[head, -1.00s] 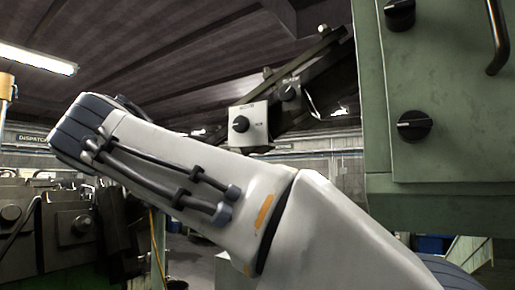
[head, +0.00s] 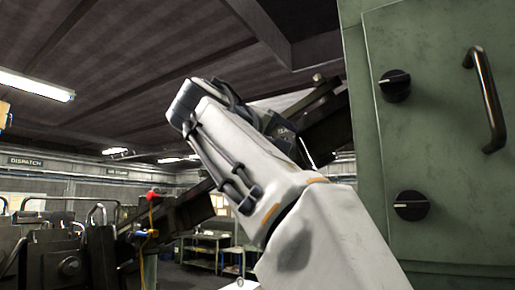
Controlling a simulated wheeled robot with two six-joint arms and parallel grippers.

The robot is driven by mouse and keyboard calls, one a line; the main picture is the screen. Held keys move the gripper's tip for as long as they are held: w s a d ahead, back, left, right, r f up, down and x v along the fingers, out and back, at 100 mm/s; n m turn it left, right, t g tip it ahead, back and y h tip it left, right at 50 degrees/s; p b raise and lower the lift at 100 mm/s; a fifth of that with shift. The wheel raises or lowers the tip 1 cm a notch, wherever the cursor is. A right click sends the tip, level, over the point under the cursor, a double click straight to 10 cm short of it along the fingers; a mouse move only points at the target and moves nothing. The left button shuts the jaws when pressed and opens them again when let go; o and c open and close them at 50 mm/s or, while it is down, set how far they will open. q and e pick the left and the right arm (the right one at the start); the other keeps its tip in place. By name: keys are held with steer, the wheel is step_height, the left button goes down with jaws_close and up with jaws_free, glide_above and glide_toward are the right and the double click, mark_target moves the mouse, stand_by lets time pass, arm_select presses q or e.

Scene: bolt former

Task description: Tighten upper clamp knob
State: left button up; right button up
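One of my arms, white with dark cables, rises from the lower right to the middle of the head view. It covers much of a dark slanted rail (head: 327,120). The green cabinet on the right carries an upper black knob (head: 395,85) and a lower black knob (head: 411,205). I cannot tell which knob is the upper clamp knob. Neither gripper shows in the head view.
The green cabinet (head: 450,190) fills the right side, with a black bar handle (head: 489,100). Dark machinery (head: 70,255) with a red-topped part (head: 153,196) stands at lower left. A shelf table (head: 205,250) stands farther back.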

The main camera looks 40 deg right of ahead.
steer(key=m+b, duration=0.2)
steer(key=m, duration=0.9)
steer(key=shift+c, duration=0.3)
